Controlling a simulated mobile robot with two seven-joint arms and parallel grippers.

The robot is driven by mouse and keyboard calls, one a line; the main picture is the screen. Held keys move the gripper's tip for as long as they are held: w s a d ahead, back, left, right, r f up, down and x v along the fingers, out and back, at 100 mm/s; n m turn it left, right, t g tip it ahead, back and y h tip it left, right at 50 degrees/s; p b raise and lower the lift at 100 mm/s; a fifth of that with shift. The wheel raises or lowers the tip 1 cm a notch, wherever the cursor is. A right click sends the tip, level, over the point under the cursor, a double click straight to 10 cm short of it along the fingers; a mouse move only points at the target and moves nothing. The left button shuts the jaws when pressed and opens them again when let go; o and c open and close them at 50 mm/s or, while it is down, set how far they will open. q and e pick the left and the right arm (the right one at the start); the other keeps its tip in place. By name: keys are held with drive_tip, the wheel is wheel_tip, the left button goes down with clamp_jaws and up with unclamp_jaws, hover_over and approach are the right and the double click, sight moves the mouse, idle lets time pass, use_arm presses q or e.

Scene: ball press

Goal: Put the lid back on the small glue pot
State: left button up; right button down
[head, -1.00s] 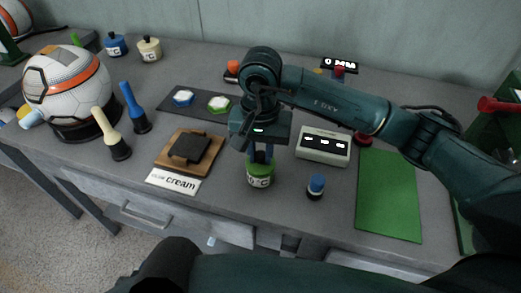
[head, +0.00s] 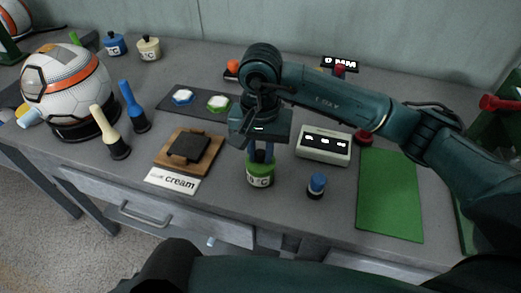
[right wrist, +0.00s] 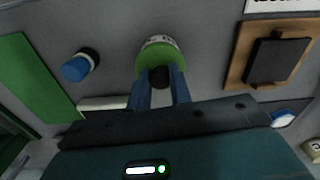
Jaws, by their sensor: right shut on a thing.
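A green pot (head: 260,172) with a white label stands on the grey table in front of my right arm. In the right wrist view its green lid (right wrist: 173,58) shows from above, with a black knob (right wrist: 159,77) in the middle. The lid appears to sit on the pot; the seam is too small to judge. My right gripper (head: 262,153) points down over it, shut on the lid's knob, which shows between the two blue fingers in the right wrist view (right wrist: 159,88). My left gripper is not in view.
A small blue-topped item (head: 317,184) stands just right of the pot. A wooden board with a dark pad (head: 188,148) and a cream label (head: 172,180) lie to the left. A box with displays (head: 323,146) stands behind, and a green mat (head: 389,195) lies right. Blue (head: 115,44) and cream (head: 149,48) pots stand far back.

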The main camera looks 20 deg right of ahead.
drive_tip(key=shift+f+b, duration=0.2)
drive_tip(key=shift+b, duration=1.05)
idle(1.6)
idle(0.3)
drive_tip(key=c, duration=0.7)
unclamp_jaws()
drive_tip(key=shift+r+p, duration=1.55)
drive_tip(key=shift+r, duration=2)
clamp_jaws()
